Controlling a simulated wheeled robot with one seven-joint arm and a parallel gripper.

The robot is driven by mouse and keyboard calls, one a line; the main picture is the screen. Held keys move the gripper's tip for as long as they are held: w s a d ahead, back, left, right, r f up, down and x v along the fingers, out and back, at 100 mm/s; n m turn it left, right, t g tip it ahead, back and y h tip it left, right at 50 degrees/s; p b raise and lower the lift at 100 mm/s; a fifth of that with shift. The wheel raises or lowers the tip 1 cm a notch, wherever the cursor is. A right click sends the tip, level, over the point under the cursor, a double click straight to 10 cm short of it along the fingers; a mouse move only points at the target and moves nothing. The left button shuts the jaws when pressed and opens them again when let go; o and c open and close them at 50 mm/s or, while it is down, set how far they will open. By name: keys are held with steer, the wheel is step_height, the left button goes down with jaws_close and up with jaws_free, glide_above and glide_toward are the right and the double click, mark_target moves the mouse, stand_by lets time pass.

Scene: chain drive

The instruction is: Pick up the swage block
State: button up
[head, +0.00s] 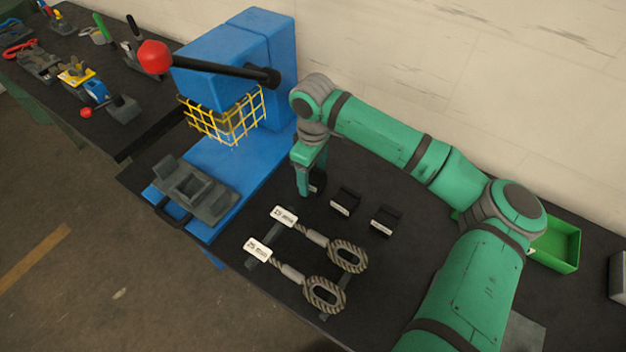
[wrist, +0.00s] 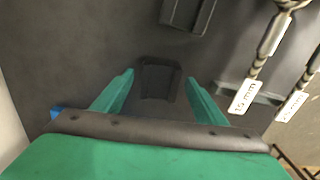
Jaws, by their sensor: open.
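Three small dark blocks stand in a row on the black bench: one at my gripper (head: 317,184), a middle one (head: 345,201) and a right one (head: 384,221). They look like swage blocks; their pale labels are too small to read. My gripper (head: 311,181) is open and low over the first block, partly hiding it. In the wrist view my gripper (wrist: 160,88) has its two green fingers on either side of a dark block (wrist: 158,79), with gaps at both sides. Another dark block (wrist: 188,12) shows at the top edge.
A blue press (head: 225,60) with a yellow guard (head: 228,117) and red-knobbed lever stands left of my gripper. A grey fixture (head: 195,187) sits on its base. Two coiled cable slings (head: 347,255) (head: 325,294) with white tags lie in front. A green bin (head: 555,245) is at the right.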

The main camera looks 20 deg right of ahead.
steer(key=shift+f, duration=0.85)
jaws_close()
steer(key=shift+r, duration=0.1)
